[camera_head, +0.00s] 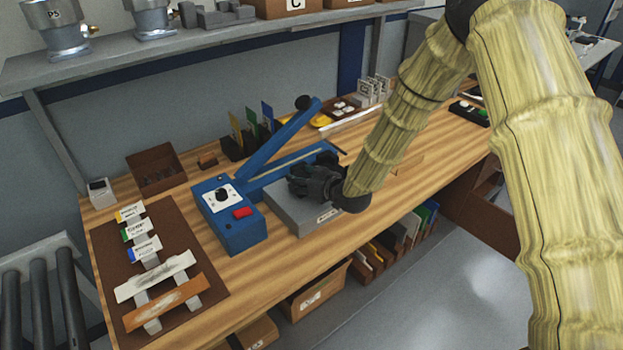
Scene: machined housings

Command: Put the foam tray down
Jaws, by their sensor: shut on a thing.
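The foam tray appears to be the grey, flat block (292,211) with a small pale label on its front side, just right of the blue device on the wooden bench. My black gripper (312,182) is over the tray's top right part and shut on it. The gripper and wrist cover that part of the tray, and the fingertips are hard to make out. The tray looks roughly level. I cannot tell whether its underside touches the bench.
A blue device (230,232) with a red button and raised lever stands close left of the tray. A brown mat (205,268) with labelled pieces lies further left. Bare bench (375,215) shows to the tray's right. The bench's front edge is close, with bins below and a shelf above.

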